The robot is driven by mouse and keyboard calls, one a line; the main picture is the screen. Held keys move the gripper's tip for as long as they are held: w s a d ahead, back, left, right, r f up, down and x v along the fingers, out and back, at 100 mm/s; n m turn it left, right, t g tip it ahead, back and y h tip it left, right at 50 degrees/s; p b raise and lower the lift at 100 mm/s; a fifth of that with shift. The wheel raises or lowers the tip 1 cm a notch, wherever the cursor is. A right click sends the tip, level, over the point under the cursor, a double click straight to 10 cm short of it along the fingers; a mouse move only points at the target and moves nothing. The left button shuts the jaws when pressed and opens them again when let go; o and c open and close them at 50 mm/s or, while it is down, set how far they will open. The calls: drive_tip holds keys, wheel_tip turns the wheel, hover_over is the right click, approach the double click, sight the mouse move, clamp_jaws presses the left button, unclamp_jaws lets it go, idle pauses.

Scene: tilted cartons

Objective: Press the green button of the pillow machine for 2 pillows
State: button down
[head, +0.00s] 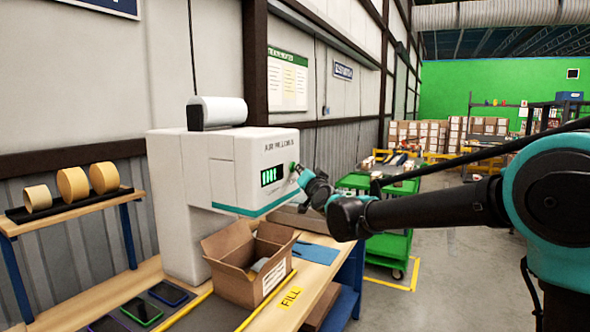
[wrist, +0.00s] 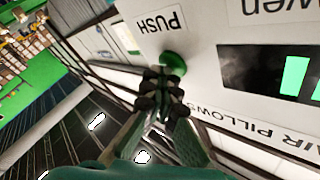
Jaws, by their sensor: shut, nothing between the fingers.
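The pillow machine (head: 225,170) is a white box marked "AIR PILLOWS" on the bench, with a roll on top and a dark display (head: 271,176) with green marks. In the wrist view, its green button (wrist: 173,62) is a round knob beside a "PUSH" label. My gripper (wrist: 163,78) is shut and empty, with its fingertips right at the button. I cannot tell whether they touch or press it. In the head view my gripper (head: 303,174) is at the right end of the machine's front, and the button is mostly hidden by it.
An open carton (head: 230,276) stands on the bench below the machine, near a yellow "FILL" label (head: 290,297). A green cart (head: 388,248) stands behind my arm. Tape rolls (head: 72,184) sit on a shelf at left. Several phones (head: 142,310) lie in front.

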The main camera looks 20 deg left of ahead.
idle(0.5)
drive_tip(key=shift+s+d, duration=0.1)
drive_tip(key=shift+d, duration=0.7)
drive_tip(key=shift+s+d, duration=0.2)
drive_tip(key=shift+d, duration=2.3)
